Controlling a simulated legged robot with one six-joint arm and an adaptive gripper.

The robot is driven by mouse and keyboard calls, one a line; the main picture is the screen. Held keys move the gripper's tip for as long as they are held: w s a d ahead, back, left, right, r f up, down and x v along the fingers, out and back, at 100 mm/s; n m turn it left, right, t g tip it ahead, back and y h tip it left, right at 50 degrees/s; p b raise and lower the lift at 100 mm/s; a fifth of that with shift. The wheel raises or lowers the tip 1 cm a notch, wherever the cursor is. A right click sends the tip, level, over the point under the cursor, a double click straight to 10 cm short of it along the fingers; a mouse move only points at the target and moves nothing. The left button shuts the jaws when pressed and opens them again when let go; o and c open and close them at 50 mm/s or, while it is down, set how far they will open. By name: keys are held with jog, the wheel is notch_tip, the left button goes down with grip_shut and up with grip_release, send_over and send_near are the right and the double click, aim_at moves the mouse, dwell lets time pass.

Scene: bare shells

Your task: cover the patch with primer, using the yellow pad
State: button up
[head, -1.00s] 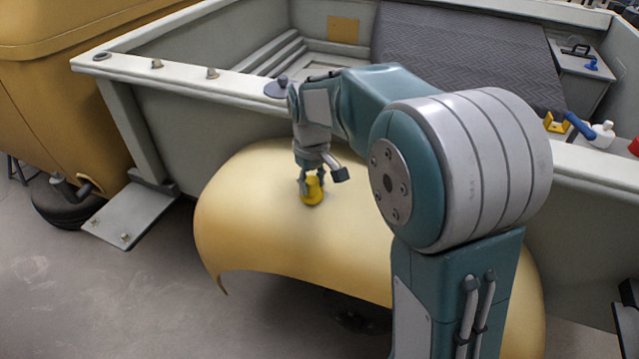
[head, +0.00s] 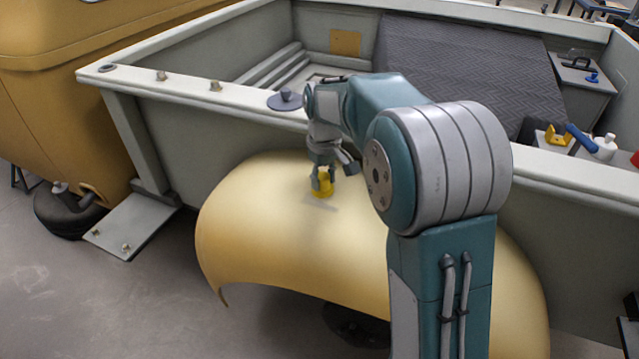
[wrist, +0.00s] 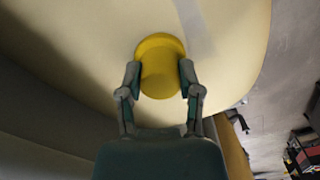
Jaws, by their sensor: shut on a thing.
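The yellow pad (head: 323,187) is a round knob-shaped piece at the upper middle of the cream-yellow curved fender (head: 255,220). My gripper (head: 323,178) is shut on the pad, with a finger on each side; the wrist view shows the pad (wrist: 160,62) between the fingers. The pad is at or very close to the fender surface; I cannot tell whether it touches. A faint grey mark (head: 322,207) lies just below the pad in the head view, and a greyish band (wrist: 195,28) shows beyond it in the wrist view. I cannot tell whether this is patch, primer or shadow.
The grey truck-bed wall (head: 215,115) runs behind the fender. On its rim are a dark round disc with a knob (head: 285,100) and several bolts. A yellow block (head: 557,135), a blue-handled tool (head: 580,138) and a white bottle (head: 604,146) stand at right.

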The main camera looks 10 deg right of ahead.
jog(key=shift+w+d, duration=0.9)
jog(key=shift+w, duration=0.25)
jog(key=shift+w+d+r, duration=0.15)
jog(key=shift+w+d, duration=0.2)
jog(key=shift+w, duration=0.15)
jog(key=shift+r, duration=0.1)
jog(key=shift+w+d+r, duration=0.1)
jog(key=shift+r, duration=1.1)
jog(key=shift+w+r, duration=0.1)
jog(key=shift+r, duration=1.05)
jog(key=shift+d+r, duration=0.2)
jog(key=shift+r, duration=0.55)
